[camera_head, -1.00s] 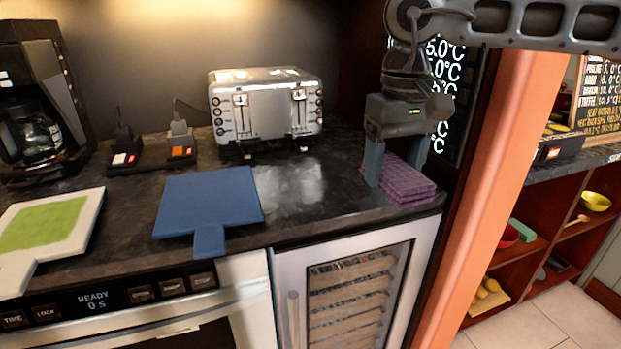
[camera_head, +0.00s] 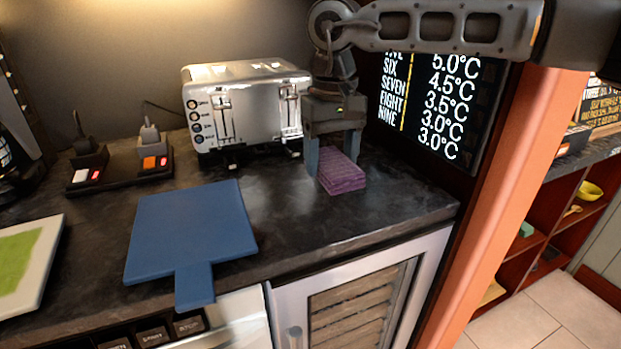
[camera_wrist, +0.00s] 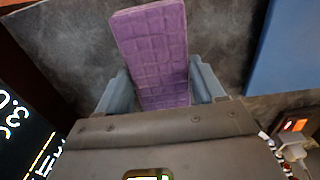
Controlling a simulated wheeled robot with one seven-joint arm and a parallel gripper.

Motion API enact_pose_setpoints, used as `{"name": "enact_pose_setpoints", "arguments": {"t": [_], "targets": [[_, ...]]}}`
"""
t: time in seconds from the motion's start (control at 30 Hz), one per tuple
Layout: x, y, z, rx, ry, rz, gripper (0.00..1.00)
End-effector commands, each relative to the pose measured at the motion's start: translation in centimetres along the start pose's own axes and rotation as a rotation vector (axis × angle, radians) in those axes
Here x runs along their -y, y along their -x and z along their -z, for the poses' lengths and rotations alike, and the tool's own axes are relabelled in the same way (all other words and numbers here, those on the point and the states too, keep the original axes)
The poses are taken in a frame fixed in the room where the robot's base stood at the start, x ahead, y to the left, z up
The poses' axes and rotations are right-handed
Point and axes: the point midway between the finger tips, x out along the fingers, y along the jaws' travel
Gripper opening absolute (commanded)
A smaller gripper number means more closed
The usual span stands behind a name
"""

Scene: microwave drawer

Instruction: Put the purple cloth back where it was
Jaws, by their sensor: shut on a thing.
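The purple cloth (camera_head: 341,173) is a folded, thick stack with a grid-like texture. In the head view it is near the right end of the dark counter, just right of the toaster. My gripper (camera_head: 334,168) points down from above and is shut on the cloth, one finger at each side. In the wrist view the cloth (camera_wrist: 155,50) runs lengthwise between the two fingers of my gripper (camera_wrist: 163,92), its far end sticking out past them. I cannot tell whether its underside touches the counter.
A silver toaster (camera_head: 245,110) stands close on the left. A blue board (camera_head: 190,232) lies to the front left. A dark switch block (camera_head: 120,170) sits further left. A temperature display (camera_head: 435,105) is on the wall behind. The counter (camera_head: 400,205) right of the cloth is clear.

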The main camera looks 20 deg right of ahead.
Motion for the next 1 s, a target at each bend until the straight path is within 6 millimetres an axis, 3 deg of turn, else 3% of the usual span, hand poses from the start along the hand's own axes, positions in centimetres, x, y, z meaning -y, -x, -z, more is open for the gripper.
{"name": "enact_pose_setpoints", "arguments": {"t": [0.13,0.3,0.47,0.7,1.0], "targets": [[1.4,-1.6,2.4,0.003,-0.001,0.0,0.29],[2.2,-2.6,3.7,0.0,0.0,-0.001,0.29],[2.2,-3.4,3.9,0.001,0.0,0.0,0.29],[2.2,-6.5,3.8,0.002,0.0,0.0,0.29],[2.2,-6.8,3.8,0.0,0.001,-0.001,0.29]]}}
